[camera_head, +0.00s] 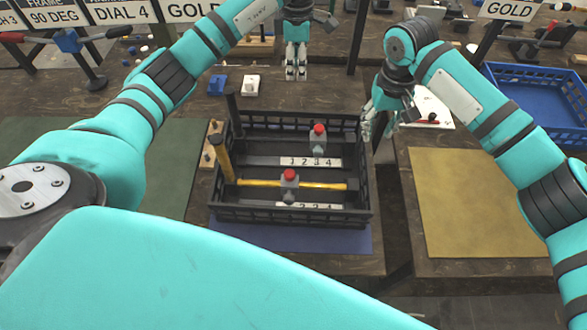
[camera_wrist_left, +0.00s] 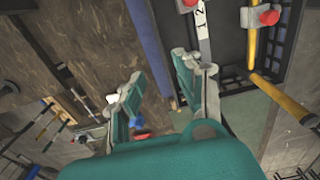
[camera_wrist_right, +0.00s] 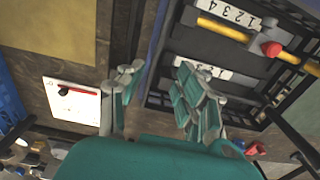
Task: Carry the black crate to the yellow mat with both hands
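The black crate (camera_head: 290,217) stands upright on a blue mat in the middle of the head view. It holds a yellow-handled hammer (camera_head: 320,185), two grey pieces with red knobs and white number strips. The yellow mat (camera_head: 470,215) lies flat and bare to the right; its corner shows in the right wrist view (camera_wrist_right: 50,35). My left gripper (camera_head: 296,72) is open and empty, beyond the crate's far side. My right gripper (camera_head: 374,122) is open and empty beside the crate's far right corner. In its wrist view (camera_wrist_right: 155,105) the crate's edge lies near one finger; contact cannot be told.
A gap separates the crate's table from the yellow mat's table. A blue basket (camera_head: 535,95) stands behind the yellow mat, and a white card (camera_head: 428,108) lies nearby. A green mat (camera_head: 170,165) lies left. Sign posts and levers stand at the back.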

